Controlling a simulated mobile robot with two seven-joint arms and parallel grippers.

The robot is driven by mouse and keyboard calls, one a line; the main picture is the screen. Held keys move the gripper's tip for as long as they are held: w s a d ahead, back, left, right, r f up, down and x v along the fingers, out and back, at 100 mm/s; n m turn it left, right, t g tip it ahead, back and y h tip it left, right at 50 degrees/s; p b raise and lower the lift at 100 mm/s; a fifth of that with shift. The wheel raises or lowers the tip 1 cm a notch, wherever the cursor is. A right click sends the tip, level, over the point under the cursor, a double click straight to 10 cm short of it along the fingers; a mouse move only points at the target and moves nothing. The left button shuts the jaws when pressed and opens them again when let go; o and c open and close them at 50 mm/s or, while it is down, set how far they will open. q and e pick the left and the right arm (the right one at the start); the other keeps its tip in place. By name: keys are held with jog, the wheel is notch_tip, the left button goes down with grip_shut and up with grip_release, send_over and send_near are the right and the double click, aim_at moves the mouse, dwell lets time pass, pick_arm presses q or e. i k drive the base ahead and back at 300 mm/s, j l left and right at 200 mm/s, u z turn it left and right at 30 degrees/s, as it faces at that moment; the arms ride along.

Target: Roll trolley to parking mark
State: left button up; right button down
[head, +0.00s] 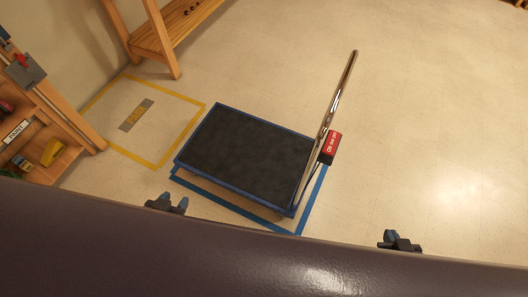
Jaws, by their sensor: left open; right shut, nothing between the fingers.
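The trolley (245,150) has a dark deck with a blue rim and stands on the floor in the middle of the head view. Its metal push handle (335,100) rises from the right end, with a red tag (330,148) hanging on it. A yellow tape square (152,165) with a small lettered plate (136,115) lies on the floor left of the trolley, apart from it. My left gripper (169,202) is open and empty, near the trolley's near left corner. My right gripper (400,240) is shut and empty, right of the handle.
Blue tape (311,213) marks the floor under and around the trolley. A wooden shelf (60,148) with paint things stands at the left edge. A wooden bench (165,35) stands behind the yellow square. The floor to the right is clear.

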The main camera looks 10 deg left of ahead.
aim_at(268, 164)
jog(key=u, duration=1)
jog(key=l+z, duration=0.4)
jog(key=l, duration=0.8)
